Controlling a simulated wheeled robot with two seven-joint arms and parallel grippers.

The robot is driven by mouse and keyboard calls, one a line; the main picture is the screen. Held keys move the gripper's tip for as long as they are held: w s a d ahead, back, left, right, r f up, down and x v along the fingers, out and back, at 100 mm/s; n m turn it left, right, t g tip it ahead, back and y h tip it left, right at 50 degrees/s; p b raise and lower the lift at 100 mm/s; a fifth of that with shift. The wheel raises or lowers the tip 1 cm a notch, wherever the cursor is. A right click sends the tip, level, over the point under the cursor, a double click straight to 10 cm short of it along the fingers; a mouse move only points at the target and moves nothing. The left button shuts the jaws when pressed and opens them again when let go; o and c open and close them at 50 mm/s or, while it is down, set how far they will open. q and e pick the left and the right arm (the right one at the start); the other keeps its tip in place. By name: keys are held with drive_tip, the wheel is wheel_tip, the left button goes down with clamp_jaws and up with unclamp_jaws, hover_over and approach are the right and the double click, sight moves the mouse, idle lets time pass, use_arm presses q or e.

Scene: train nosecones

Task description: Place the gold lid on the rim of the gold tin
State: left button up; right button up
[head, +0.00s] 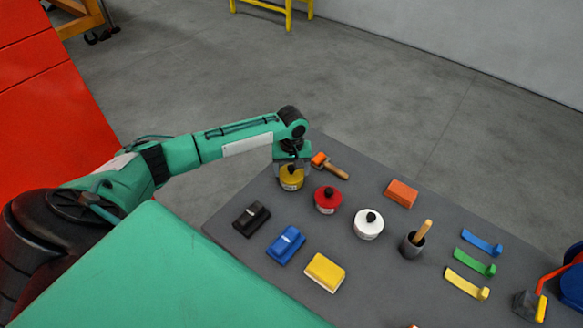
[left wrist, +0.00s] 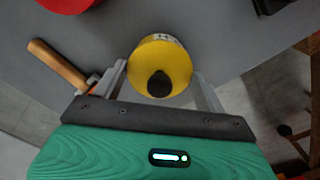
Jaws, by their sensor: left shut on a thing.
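The gold tin (head: 292,184) stands upright near the far left edge of the grey table, with a pale label on its side. The gold lid (left wrist: 150,60), with a black knob, is at the top of the tin, level as far as I can see. My left gripper (head: 291,166) points down over the tin and hides most of the lid in the head view. In the left wrist view the fingers of my left gripper (left wrist: 162,84) are on either side of the gold lid and shut on it. Whether the lid touches the rim is hidden. My right gripper is not in view.
A wooden-handled tool (head: 330,166) lies close beside the tin. A red tin (head: 327,201) and a white tin (head: 368,225), both with black knobs, stand to the right. Black (head: 251,219), blue (head: 286,245) and yellow (head: 324,273) blocks lie nearer me.

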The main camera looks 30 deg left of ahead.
sight(292, 167)
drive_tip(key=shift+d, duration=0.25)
use_arm(q)
drive_tip(key=o, duration=1)
drive_tip(key=shift+f, duration=0.15)
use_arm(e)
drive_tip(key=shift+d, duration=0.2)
use_arm(q)
drive_tip(key=shift+r, duration=0.55)
wheel_tip(292, 167, up, 11)
drive_tip(key=b, duration=0.3)
drive_tip(key=shift+r, duration=0.15)
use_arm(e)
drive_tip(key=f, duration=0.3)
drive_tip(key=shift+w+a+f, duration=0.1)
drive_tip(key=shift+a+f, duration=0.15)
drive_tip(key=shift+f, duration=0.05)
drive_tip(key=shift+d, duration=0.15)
